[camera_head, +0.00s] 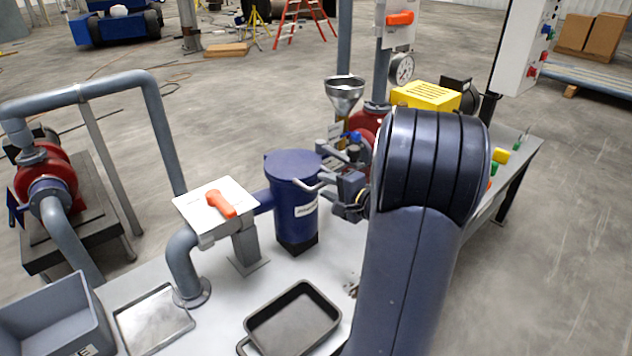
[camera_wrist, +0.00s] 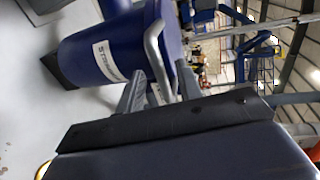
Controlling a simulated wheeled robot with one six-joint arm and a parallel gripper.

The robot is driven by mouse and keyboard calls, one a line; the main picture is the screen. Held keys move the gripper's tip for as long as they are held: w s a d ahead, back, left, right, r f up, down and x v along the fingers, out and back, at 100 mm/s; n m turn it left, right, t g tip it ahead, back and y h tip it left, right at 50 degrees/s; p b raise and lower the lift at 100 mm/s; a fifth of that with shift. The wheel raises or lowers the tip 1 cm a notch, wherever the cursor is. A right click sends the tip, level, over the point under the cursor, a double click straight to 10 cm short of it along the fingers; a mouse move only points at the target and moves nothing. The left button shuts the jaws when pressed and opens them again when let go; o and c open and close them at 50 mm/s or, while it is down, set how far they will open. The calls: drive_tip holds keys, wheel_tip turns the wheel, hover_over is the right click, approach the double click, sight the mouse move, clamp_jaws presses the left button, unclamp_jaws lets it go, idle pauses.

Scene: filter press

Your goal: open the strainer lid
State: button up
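The blue strainer (camera_head: 296,210) is an upright cylinder on the bench in the head view. Its blue lid (camera_head: 292,163) lies flat on top and looks closed. A light grey bar handle (camera_head: 306,186) sticks out from the lid toward my gripper (camera_head: 328,172). In the wrist view the strainer (camera_wrist: 85,62) carries a label, and the bent handle (camera_wrist: 152,48) runs down between the two fingers of my gripper (camera_wrist: 160,70). The fingers are apart, with gaps visible beside the bar. Contact is not visible. My arm hides the area right of the strainer.
An orange-handled valve plate (camera_head: 210,207) stands left of the strainer. A metal funnel (camera_head: 344,92) and a gauge (camera_head: 401,68) are behind. A black tray (camera_head: 292,322), a flat metal plate (camera_head: 153,318) and a grey bin (camera_head: 55,325) are in front. Bench between strainer and tray is clear.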

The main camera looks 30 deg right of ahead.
sight(299, 168)
drive_tip(key=shift+x, duration=2.2)
drive_tip(key=shift+c, duration=0.2)
drive_tip(key=shift+s, duration=0.1)
drive_tip(key=c, duration=0.6)
drive_tip(key=shift+f, duration=0.1)
clamp_jaws()
